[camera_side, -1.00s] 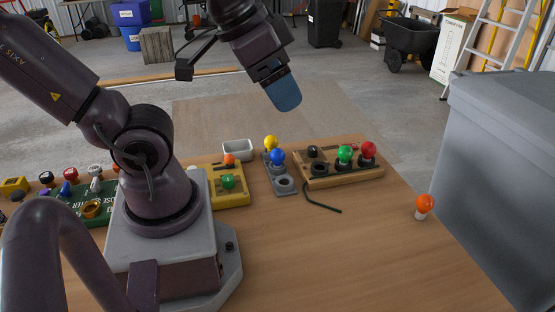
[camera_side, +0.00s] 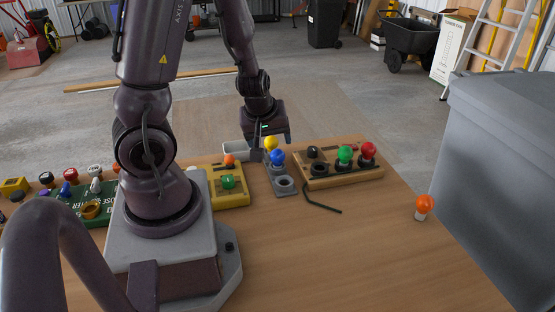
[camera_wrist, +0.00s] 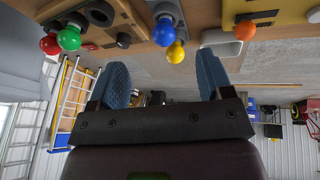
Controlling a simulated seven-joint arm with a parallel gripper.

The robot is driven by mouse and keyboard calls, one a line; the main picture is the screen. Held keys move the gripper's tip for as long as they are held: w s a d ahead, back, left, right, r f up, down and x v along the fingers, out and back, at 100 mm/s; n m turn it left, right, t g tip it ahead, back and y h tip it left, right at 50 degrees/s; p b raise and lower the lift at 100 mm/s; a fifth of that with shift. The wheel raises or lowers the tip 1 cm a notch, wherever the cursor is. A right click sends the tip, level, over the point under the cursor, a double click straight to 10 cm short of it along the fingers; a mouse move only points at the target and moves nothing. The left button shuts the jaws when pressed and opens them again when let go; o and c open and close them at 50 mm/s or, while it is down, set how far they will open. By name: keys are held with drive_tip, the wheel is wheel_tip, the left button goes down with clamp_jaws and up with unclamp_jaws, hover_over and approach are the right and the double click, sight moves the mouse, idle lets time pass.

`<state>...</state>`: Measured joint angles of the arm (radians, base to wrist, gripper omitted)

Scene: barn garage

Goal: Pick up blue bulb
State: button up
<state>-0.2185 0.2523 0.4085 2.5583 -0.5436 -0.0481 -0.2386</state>
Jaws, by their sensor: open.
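The blue bulb (camera_side: 278,158) stands upright in a grey socket strip (camera_side: 290,192) on the table. A yellow bulb (camera_side: 271,143) stands just behind it in the same strip. My gripper (camera_side: 268,146) is low at the back of the strip, behind the yellow bulb in the side view. In the wrist view the jaws (camera_wrist: 163,72) are spread and empty. There the blue bulb (camera_wrist: 163,33) and yellow bulb (camera_wrist: 175,53) lie beyond the fingertips, roughly in line with the gap. The blue bulb's base is partly hidden in its socket.
A wooden block (camera_side: 340,178) with green (camera_side: 345,155) and red (camera_side: 368,150) bulbs stands just right. A yellow box (camera_side: 232,199) with an orange and a green bulb is at left. A white tray (camera_side: 234,150) is behind. A loose orange bulb (camera_side: 424,207) stands far right.

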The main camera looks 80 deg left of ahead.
sight(276, 153)
drive_tip(key=shift+n+t+y, duration=0.3)
drive_tip(key=shift+n+y, duration=0.3)
drive_tip(key=shift+y, duration=0.2)
drive_tip(key=w+a+f, duration=0.1)
drive_tip(key=a+f, duration=0.2)
drive_tip(key=w+a+f, duration=0.1)
drive_tip(key=a+f, duration=0.1)
drive_tip(key=shift+w+a+f, duration=0.15)
drive_tip(key=shift+w+f, duration=0.1)
drive_tip(key=shift+w, duration=0.1)
drive_tip(key=shift+s+x, duration=0.15)
drive_tip(key=shift+x, duration=1.15)
drive_tip(key=shift+s+x, duration=0.15)
drive_tip(key=shift+x, duration=1.15)
drive_tip(key=shift+f, duration=0.1)
drive_tip(key=c, duration=1)
